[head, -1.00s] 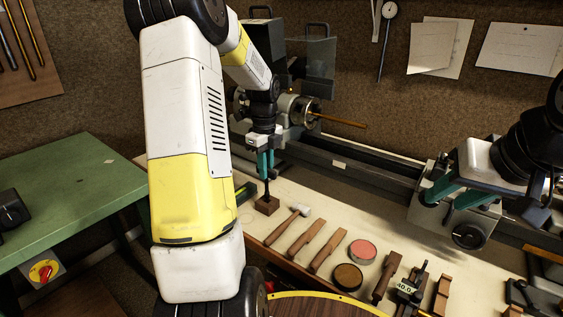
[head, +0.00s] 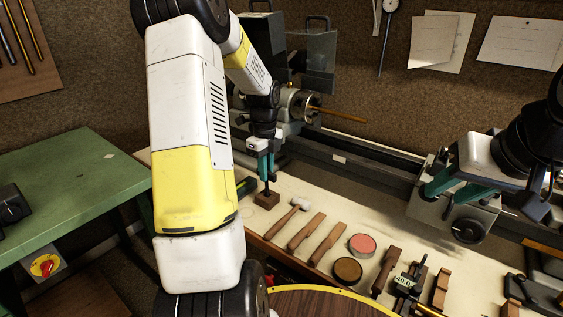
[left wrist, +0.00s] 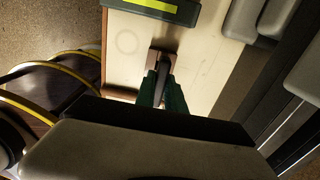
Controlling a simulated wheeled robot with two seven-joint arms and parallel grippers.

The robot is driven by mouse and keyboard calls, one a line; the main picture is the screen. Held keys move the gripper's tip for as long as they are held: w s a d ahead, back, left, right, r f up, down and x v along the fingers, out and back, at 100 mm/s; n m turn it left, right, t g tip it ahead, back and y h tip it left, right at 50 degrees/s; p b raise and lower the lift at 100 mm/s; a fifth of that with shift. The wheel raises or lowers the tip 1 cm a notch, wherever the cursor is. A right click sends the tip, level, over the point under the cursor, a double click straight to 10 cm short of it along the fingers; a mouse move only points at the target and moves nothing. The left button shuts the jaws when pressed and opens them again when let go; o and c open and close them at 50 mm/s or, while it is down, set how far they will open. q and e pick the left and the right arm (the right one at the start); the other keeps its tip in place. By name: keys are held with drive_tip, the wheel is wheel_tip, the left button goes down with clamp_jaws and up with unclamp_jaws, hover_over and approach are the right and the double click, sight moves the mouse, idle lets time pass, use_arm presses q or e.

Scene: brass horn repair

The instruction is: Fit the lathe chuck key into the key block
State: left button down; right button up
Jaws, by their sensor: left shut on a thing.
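My left gripper (head: 267,178) is shut on the dark chuck key (head: 267,187), which hangs upright below the teal fingers. The brown wooden key block (head: 267,200) stands on the bench right under it. The key's lower end meets the block's top; I cannot tell how deep it sits in the hole. My right gripper (head: 437,203) is open and empty, in front of the lathe at the right.
A small hammer (head: 290,213), wooden-handled tools (head: 328,243), a pink tin (head: 362,245) and a brown tin (head: 347,270) lie to the right of the block. The lathe (head: 350,160) runs behind. A dark green case (left wrist: 150,8) lies near the block.

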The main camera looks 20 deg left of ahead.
use_arm(q)
drive_tip(key=shift+f, duration=0.5)
drive_tip(key=c, duration=1.3)
unclamp_jaws()
drive_tip(key=shift+c, duration=0.2)
wheel_tip(320, 180, up, 8)
drive_tip(key=shift+f, duration=0.25)
drive_tip(key=shift+s+d+r, duration=0.15)
drive_tip(key=shift+r, duration=0.25)
drive_tip(key=s+d+r+n+t, duration=0.3)
drive_tip(key=s+d+r+n, duration=0.5)
drive_tip(key=s+r+n, duration=0.3)
drive_tip(key=s+d+r+n+t+h, duration=0.1)
drive_tip(key=s+d+n+t+h, duration=0.1)
drive_tip(key=s+n, duration=0.8)
drive_tip(key=s+d+t, duration=0.1)
drive_tip(key=d, duration=0.1)
drive_tip(key=shift+s+d, duration=0.3)
drive_tip(key=shift+s, duration=0.1)
